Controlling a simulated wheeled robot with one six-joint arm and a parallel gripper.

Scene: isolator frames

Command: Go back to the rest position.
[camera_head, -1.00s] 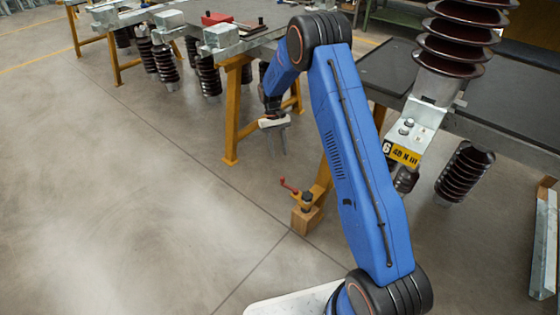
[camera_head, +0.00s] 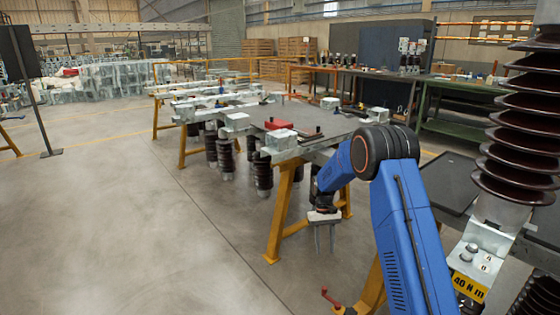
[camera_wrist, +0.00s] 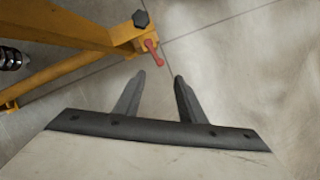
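My gripper (camera_head: 325,238) hangs at the end of my blue arm, pointing down over open floor beside the yellow trestle legs. In the wrist view my gripper (camera_wrist: 159,75) shows its two fingers apart with nothing between them. The bare floor lies below the fingers. The arm is bent, with its elbow high and the gripper lower to the left. The gripper appears apart from the trestle.
A yellow trestle (camera_head: 285,205) stands next to my gripper, with a red-handled crank (camera_head: 330,298) below. A brown ribbed insulator (camera_head: 520,130) rises at the right, near a yellow label (camera_head: 470,287). The floor (camera_head: 120,230) at left is clear.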

